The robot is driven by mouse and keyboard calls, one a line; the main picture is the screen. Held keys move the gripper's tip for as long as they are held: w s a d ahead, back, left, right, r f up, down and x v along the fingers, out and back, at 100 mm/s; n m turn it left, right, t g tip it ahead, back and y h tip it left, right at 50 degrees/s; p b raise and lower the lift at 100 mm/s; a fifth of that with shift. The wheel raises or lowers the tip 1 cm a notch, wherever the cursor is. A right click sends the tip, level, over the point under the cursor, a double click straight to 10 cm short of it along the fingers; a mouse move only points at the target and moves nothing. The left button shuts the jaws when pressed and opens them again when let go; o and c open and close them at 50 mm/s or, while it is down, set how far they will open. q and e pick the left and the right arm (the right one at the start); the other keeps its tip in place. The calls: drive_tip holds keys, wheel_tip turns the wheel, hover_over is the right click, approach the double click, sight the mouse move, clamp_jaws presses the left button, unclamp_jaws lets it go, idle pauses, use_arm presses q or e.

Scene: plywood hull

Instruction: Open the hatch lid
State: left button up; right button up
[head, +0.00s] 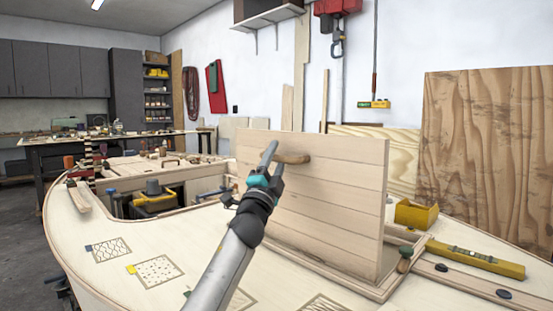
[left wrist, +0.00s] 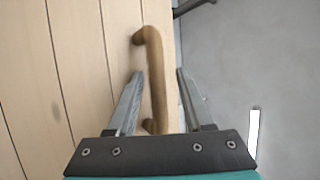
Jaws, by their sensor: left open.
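The hatch lid (head: 325,200) is a pale planked wooden panel. In the head view it stands about upright over its frame on the deck. A brown wooden handle (head: 291,158) sticks out from its face near the top. My left gripper (head: 275,158) is open at this handle, its fingertips near the handle's left part. In the left wrist view the handle (left wrist: 157,80) lies between the two spread fingers, nearer the left one, with a gap to the right finger. The lid's planks (left wrist: 60,80) fill the left side there. My right gripper is not in view.
A yellow spirit level (head: 475,258) and a yellow open box (head: 416,214) lie on the deck right of the lid. An opening with a yellow-handled item (head: 153,200) is at left. A plywood sheet (head: 490,150) leans behind. The front deck is mostly clear.

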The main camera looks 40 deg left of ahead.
use_arm(q)
drive_tip(key=shift+f, duration=0.2)
drive_tip(key=p+v, duration=0.1)
drive_tip(key=v, duration=1.4)
drive_tip(key=shift+s+p, duration=0.15)
drive_tip(key=shift+p, duration=0.25)
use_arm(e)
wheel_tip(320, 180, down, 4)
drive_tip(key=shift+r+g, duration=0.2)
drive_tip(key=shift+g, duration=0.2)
use_arm(q)
drive_tip(key=shift+r, duration=0.15)
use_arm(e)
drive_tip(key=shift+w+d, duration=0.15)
